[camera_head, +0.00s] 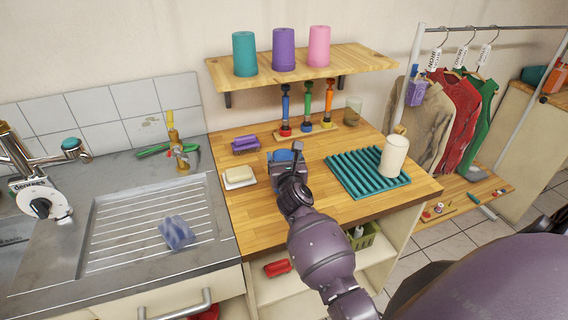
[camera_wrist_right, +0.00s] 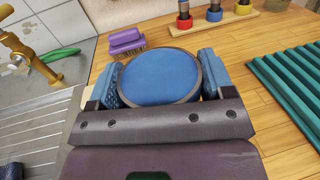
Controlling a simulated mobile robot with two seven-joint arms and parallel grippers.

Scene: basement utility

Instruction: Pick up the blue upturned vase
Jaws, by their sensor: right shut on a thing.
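The blue upturned vase (camera_wrist_right: 158,74) shows in the right wrist view as a round blue face with a dark rim. It sits between the two blue-padded fingers of my right gripper (camera_wrist_right: 161,82), which is shut on it. In the head view my right gripper (camera_head: 287,160) is over the wooden counter (camera_head: 265,205), left of the teal rack. Only a small blue part of the vase (camera_head: 284,155) shows there; the gripper hides the rest. I cannot tell whether the vase touches the counter. My left gripper is not in view.
A white soap dish (camera_head: 239,182) and purple brush (camera_head: 245,146) lie to the left.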

